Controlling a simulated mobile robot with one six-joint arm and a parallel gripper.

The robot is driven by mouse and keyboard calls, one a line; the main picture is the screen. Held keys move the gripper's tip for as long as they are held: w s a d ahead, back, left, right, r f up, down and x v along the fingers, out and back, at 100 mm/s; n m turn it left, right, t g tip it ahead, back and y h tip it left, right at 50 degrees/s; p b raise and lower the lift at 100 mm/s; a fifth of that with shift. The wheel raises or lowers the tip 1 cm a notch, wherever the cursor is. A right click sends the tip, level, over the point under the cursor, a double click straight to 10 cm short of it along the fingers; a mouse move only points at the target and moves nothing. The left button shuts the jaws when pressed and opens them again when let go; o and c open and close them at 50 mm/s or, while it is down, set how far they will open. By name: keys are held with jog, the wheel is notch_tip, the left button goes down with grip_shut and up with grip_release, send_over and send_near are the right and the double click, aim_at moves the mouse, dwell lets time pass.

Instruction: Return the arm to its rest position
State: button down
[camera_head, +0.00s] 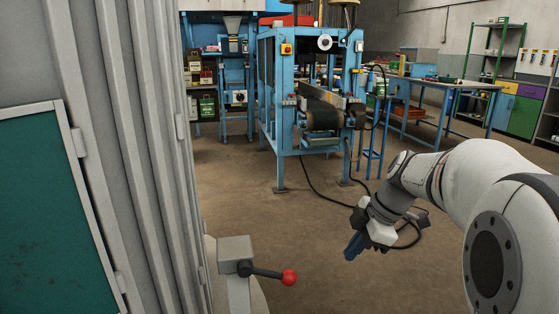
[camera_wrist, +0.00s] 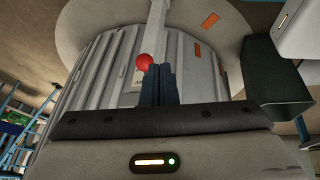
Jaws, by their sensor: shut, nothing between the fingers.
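My white arm reaches in from the right in the head view, bent at the elbow, with my gripper (camera_head: 355,246) low over open floor. The gripper's blue fingers are together and hold nothing; they also show in the wrist view (camera_wrist: 158,82). A lever with a red ball knob (camera_head: 289,277) stands on a grey post to the left of the gripper, apart from it in the head view. In the wrist view the red knob (camera_wrist: 144,61) appears just beyond the fingertips; the distance between them is hard to tell there.
A ribbed grey metal housing (camera_head: 150,130) with a green panel (camera_head: 50,215) fills the left side. Blue workbenches (camera_head: 430,95) and green shelving (camera_head: 495,60) are at the back right. The brown floor between is clear except for a cable.

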jog(key=s+a+r+m+h+p, duration=0.1)
jog(key=s+r+m+h+p, duration=0.1)
jog(key=s+r+m+p, duration=0.6)
jog(key=s+a+r+m+t+h+p, duration=0.1)
jog(key=s+r+m+h+p, duration=0.1)
jog(key=s+r+m+p, duration=0.7)
jog(key=r+m+p, duration=0.1)
jog(key=p, duration=0.4)
jog(key=shift+a+r+h, duration=0.25)
jog(key=shift+a+h, duration=0.05)
jog(key=shift+a, duration=0.05)
jog(key=shift+s, duration=0.1)
